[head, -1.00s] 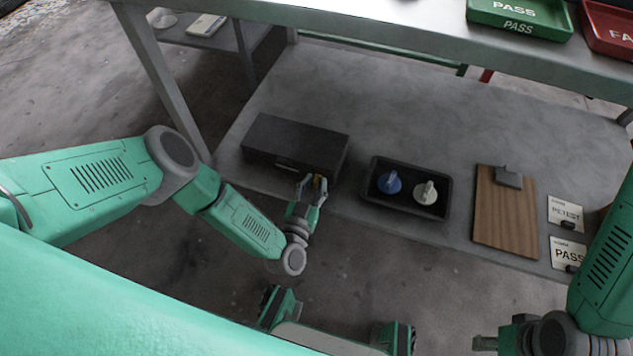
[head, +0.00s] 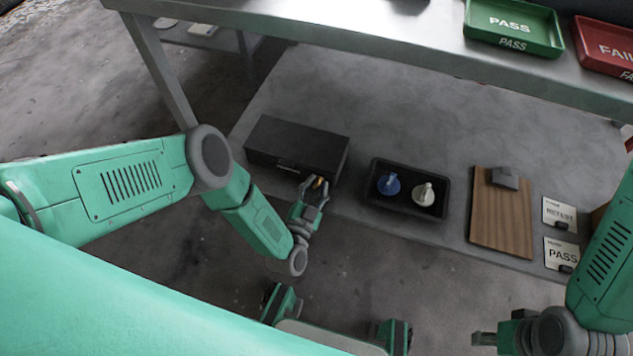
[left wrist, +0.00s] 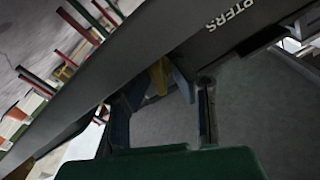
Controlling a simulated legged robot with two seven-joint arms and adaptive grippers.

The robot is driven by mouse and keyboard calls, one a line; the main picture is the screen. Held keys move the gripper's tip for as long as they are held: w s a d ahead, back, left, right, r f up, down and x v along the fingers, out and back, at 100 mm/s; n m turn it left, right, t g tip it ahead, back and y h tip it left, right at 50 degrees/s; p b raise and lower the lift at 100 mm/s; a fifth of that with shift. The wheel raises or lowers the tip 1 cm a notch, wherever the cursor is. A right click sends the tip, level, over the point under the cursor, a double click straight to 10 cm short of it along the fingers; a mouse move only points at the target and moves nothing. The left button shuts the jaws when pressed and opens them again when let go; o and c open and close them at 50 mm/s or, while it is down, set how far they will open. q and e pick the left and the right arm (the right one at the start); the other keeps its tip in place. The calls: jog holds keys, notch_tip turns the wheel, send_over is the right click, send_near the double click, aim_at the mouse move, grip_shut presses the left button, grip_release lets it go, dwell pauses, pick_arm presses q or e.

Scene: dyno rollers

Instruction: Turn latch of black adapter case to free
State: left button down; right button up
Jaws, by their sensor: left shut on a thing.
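The black adapter case (head: 297,145) sits on the lower grey shelf, its front facing me. In the left wrist view its dark face (left wrist: 130,62) runs diagonally and carries white lettering ending in "PTERS". A small yellow latch (head: 318,182) shows at the case's lower right front; it also shows in the left wrist view (left wrist: 158,75). My left gripper (head: 314,186) is at that front, its fingers shut on the yellow latch. The fingers partly hide the latch, so its exact angle is unclear. My right gripper (head: 484,339) is low at the right, away from the case, its jaws unclear.
Right of the case is a black tray (head: 373,190) with a blue piece (head: 388,184) and a white piece (head: 423,194). Farther right are a wooden clipboard (head: 500,222) and RETEST and PASS cards (head: 562,253). The upper tabletop (head: 330,32) overhangs behind.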

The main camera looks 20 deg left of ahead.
pick_arm(q)
jog(key=shift+s+f+m, duration=0.2)
jog(key=shift+m, duration=0.7)
jog(key=shift+f, duration=0.1)
jog(key=c, duration=1.7)
grip_release()
jog(key=shift+s, duration=0.1)
jog(key=s, duration=0.7)
jog(key=shift+s+a, duration=0.1)
